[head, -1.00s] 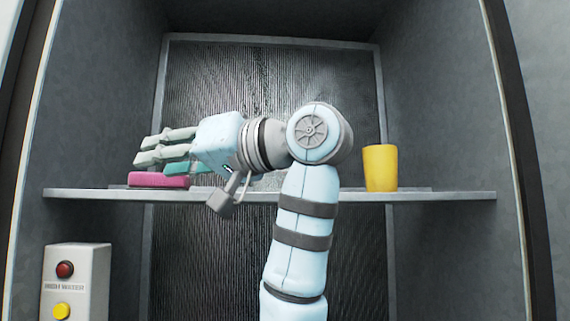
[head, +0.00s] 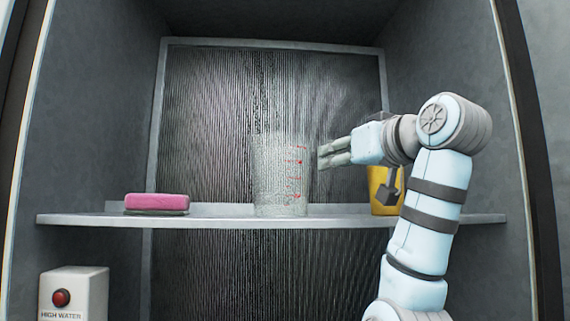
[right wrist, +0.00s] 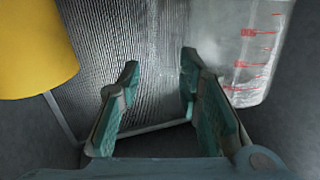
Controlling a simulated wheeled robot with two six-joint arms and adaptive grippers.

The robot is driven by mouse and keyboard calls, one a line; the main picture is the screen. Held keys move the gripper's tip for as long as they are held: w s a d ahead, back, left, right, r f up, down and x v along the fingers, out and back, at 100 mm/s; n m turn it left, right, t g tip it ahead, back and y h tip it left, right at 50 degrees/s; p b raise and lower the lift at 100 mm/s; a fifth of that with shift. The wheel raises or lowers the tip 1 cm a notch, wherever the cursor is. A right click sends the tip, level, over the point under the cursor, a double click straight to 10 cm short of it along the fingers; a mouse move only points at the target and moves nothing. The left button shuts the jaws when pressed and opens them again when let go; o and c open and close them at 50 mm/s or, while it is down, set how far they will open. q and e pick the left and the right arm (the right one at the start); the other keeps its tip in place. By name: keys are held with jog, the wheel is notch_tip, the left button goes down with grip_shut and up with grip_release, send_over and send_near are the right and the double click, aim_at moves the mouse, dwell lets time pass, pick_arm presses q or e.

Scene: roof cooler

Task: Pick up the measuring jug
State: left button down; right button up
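The measuring jug (head: 278,180) is clear with red markings and stands upright on the shelf, near its middle. It also shows at the top right of the right wrist view (right wrist: 235,45), outside the fingers. My right gripper (head: 322,157) is just right of the jug's upper part in the head view, with its fingers pointing left. In the right wrist view the fingers (right wrist: 161,66) are apart with nothing between them. Whether a fingertip touches the jug cannot be told. My left gripper is not in view.
A yellow cup (head: 379,198) stands on the shelf (head: 225,222) right of the jug, partly hidden by my right arm; it fills the wrist view's top left. A pink block (head: 157,202) lies at the left. A control box (head: 75,290) is below left. Walls enclose both sides.

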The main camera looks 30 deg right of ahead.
jog(key=p+x, duration=0.1)
jog(key=x, duration=0.2)
jog(key=d+p+x, duration=0.1)
jog(key=x, duration=0.1)
jog(key=shift+w+f, duration=0.2)
jog(key=shift+w, duration=0.05)
jog(key=shift+w+f, duration=0.15)
jog(key=shift+w, duration=0.1)
jog(key=shift+s, duration=0.15)
grip_shut()
